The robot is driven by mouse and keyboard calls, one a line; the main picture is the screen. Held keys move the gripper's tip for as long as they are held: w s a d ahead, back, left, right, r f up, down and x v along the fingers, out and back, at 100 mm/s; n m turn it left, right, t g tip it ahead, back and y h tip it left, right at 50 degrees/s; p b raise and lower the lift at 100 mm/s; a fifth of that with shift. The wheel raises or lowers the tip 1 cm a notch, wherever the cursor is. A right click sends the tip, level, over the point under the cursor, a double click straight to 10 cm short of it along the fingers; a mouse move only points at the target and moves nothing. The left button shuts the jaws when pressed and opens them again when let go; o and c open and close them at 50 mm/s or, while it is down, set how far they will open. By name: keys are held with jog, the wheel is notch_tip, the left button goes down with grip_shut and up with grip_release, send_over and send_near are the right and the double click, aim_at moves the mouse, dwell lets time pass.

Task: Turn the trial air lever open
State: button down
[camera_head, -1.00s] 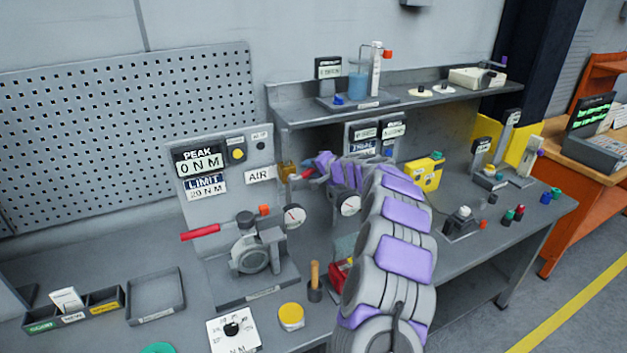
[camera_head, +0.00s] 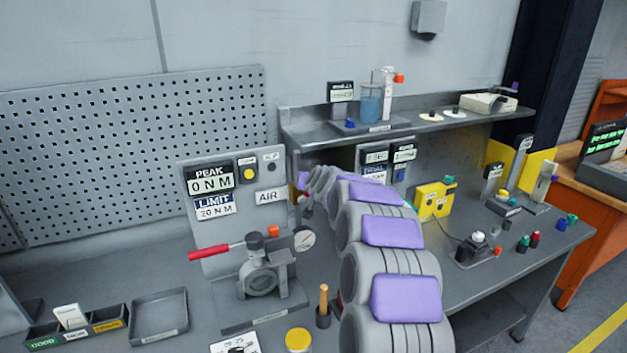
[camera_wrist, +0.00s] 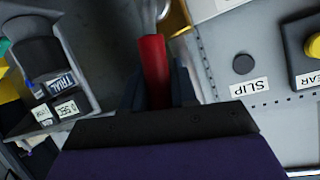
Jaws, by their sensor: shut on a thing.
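A red lever handle (camera_wrist: 153,62) with a bare metal stem runs up the middle of the wrist view. My gripper (camera_wrist: 157,88) is shut on this handle, with a dark finger on either side of it. In the head view my own arm reaches to the panel beside the AIR label (camera_head: 269,197) and hides the lever, the valve body and most of the gripper. I cannot tell the lever's exact angle from there.
A test stand with another red handle (camera_head: 215,250) and a gauge (camera_head: 305,239) stands left of my arm. A yellow box (camera_head: 434,200) is to its right. A wooden-handled tool (camera_head: 323,300) stands close by the arm. Trays lie at the front left.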

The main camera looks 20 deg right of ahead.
jog(key=shift+s+a+f+n+h+p, duration=0.1)
jog(key=shift+a+f+n+h+p, duration=0.25)
jog(key=shift+a+n+p, duration=0.2)
jog(key=shift+f, duration=0.15)
jog(key=c, duration=1.4)
grip_release()
jog(key=o, duration=0.4)
jog(key=shift+c, duration=0.2)
jog(key=shift+o, duration=0.3)
jog(key=shift+s+r, duration=0.15)
jog(key=shift+r, duration=0.35)
jog(key=p+v, duration=0.1)
jog(key=v, duration=1.6)
jog(key=shift+a+f, duration=0.15)
jog(key=shift+a, duration=0.05)
